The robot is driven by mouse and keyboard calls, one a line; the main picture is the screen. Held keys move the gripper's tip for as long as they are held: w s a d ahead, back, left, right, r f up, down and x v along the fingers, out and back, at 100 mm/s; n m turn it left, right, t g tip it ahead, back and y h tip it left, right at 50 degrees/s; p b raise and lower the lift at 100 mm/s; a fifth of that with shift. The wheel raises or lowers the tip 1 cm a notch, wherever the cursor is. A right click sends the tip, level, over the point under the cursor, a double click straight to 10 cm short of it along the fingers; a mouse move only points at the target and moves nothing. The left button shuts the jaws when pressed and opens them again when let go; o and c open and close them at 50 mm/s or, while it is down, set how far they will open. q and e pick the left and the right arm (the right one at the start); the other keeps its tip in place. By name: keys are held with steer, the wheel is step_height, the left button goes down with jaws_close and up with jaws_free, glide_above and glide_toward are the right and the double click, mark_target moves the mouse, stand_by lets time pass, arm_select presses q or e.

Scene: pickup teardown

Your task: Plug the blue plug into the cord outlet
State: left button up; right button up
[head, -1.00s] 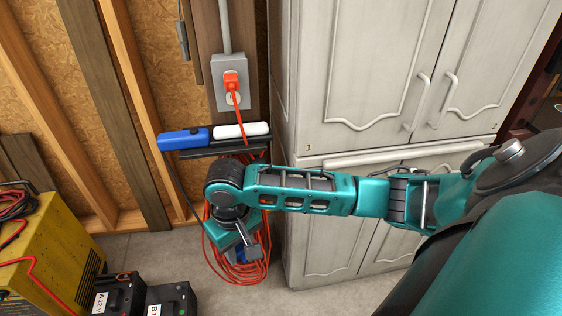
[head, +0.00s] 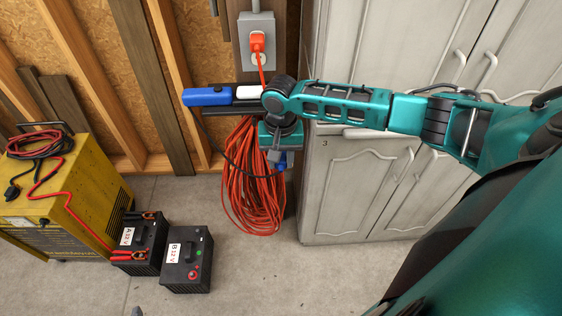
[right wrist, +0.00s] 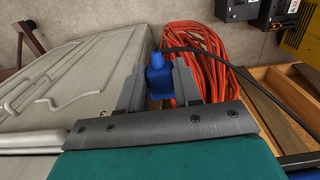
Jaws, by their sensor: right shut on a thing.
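My right gripper (head: 279,158) hangs in front of the coiled orange cord (head: 248,190). It is shut on the blue plug (right wrist: 159,77), which sits between the fingers in the right wrist view. Only a bit of the plug (head: 281,165) shows in the head view. A dark cable runs from the plug toward the blue unit (head: 208,96) on the shelf. An orange plug (head: 257,41) sits in the grey wall outlet box (head: 269,28), and its orange cord runs down behind my arm. I cannot make out a socket end on the orange cord. My left gripper is not in view.
A white unit (head: 248,92) lies beside the blue one, partly behind my wrist. A pale cabinet (head: 345,200) stands close on the right. Two black batteries (head: 189,262) and a yellow charger (head: 85,205) stand on the left. The floor in front is clear.

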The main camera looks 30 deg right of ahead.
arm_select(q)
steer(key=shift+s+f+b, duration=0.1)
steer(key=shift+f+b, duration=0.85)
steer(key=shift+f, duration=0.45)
arm_select(e)
steer(key=shift+w+d, duration=0.5)
steer(key=shift+w, duration=0.3)
steer(key=shift+w+d, duration=0.5)
steer(key=shift+w, duration=0.35)
steer(key=shift+w+d, duration=0.5)
steer(key=shift+w, duration=0.3)
arm_select(q)
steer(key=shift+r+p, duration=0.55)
steer(key=shift+p, duration=0.05)
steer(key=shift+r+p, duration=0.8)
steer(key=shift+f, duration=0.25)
arm_select(e)
steer(key=shift+w+d, duration=0.2)
steer(key=shift+w, duration=0.15)
arm_select(q)
steer(key=shift+b, duration=0.35)
arm_select(e)
steer(key=shift+w+d+r, duration=0.1)
steer(key=shift+w+d, duration=0.1)
steer(key=shift+w, duration=0.1)
